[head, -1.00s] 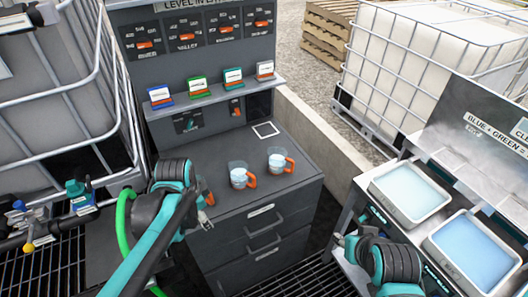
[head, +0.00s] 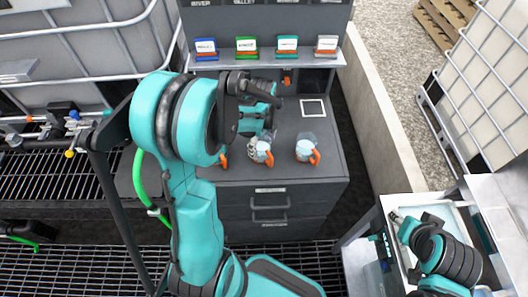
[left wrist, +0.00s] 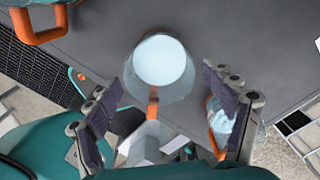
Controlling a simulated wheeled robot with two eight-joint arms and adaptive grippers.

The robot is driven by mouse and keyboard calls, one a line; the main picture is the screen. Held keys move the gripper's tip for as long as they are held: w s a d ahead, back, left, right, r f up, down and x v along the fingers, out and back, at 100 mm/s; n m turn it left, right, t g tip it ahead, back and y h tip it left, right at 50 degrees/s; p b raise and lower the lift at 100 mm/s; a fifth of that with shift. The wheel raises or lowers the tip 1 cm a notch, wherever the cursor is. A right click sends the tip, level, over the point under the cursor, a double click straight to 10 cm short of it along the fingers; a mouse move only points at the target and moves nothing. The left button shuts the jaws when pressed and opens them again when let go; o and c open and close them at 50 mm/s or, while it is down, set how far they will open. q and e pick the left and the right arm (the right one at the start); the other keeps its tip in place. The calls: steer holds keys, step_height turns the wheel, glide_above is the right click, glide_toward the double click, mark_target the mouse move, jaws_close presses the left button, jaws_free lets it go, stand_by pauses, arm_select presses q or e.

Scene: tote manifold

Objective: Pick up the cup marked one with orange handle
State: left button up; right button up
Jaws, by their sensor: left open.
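Clear cups with orange handles stand on the dark cabinet top (head: 330,168). The middle cup (head: 262,152) is at my left gripper (head: 256,142); the right cup (head: 307,149) stands apart. Another orange handle (head: 224,160) shows beside my left arm, its cup mostly hidden. In the left wrist view, a cup with pale contents (left wrist: 162,62) lies ahead of and between the open fingers of my left gripper (left wrist: 163,88). Another cup (left wrist: 219,118) is partly behind the right finger. No number is readable on any cup. My right gripper (head: 398,216) is above a tray, its fingers unclear.
A shelf (head: 265,62) with several small coloured card holders stands behind the cups. A white square (head: 312,108) lies on the cabinet top. A low concrete wall (head: 378,130) runs along the right. A pale tray (head: 385,206) is under my right arm.

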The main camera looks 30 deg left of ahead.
arm_select(q)
step_height(320, 180, down, 4)
steer(key=shift+w+f+b, duration=0.1)
steer(key=shift+f+b, duration=0.05)
steer(key=shift+b, duration=0.55)
steer(key=shift+c, duration=0.3)
steer(key=c, duration=1.4)
steer(key=shift+r, duration=0.2)
